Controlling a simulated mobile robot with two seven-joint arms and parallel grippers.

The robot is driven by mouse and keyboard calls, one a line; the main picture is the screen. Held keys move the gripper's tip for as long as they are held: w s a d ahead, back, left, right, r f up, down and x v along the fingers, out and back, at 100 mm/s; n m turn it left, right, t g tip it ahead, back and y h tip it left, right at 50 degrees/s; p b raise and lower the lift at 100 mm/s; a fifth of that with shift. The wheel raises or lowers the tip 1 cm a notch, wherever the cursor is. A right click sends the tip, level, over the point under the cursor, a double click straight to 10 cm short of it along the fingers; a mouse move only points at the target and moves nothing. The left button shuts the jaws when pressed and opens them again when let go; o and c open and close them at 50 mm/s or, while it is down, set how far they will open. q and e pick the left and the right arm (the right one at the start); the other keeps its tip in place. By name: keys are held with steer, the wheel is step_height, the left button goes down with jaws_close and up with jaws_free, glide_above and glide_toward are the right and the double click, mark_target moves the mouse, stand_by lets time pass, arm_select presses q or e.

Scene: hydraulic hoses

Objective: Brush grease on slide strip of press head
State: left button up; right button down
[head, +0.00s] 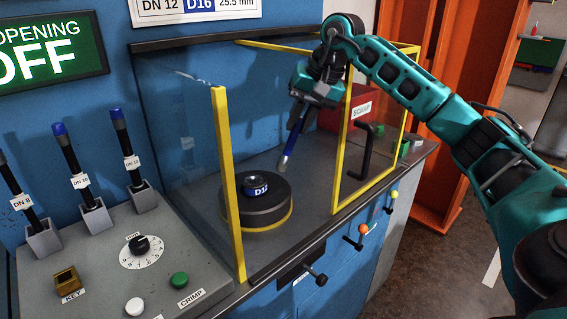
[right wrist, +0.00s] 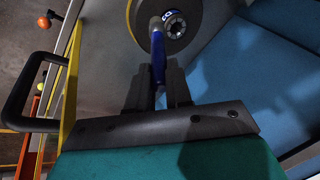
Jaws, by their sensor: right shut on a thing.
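My right gripper (head: 304,104) is shut on a slim brush (head: 291,146) with a dark and blue handle, which hangs tilted downward. The brush (right wrist: 158,62) also shows between my right fingers (right wrist: 159,92) in the right wrist view, pointing at the press head. I cannot make out the slide strip. My left gripper is not in view.
A yellow-framed clear guard (head: 221,180) stands left of the press head. A yellow-framed door with a black handle (head: 362,152) stands to its right, near my right arm. A red box (head: 342,112) is behind. A control panel (head: 120,262) with upright hose tools is at left.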

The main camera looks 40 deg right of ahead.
steer(key=shift+w+r, duration=0.1)
steer(key=shift+w+a+r, duration=0.25)
steer(key=shift+w+a, duration=0.2)
steer(key=shift+a, duration=0.05)
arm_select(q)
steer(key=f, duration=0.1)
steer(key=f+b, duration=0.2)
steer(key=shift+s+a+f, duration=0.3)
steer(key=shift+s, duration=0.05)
arm_select(e)
steer(key=w+a+f, duration=0.2)
steer(key=w, duration=0.1)
steer(key=shift+f, duration=0.3)
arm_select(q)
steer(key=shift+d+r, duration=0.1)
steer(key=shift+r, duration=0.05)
arm_select(e)
steer(key=shift+a, duration=0.1)
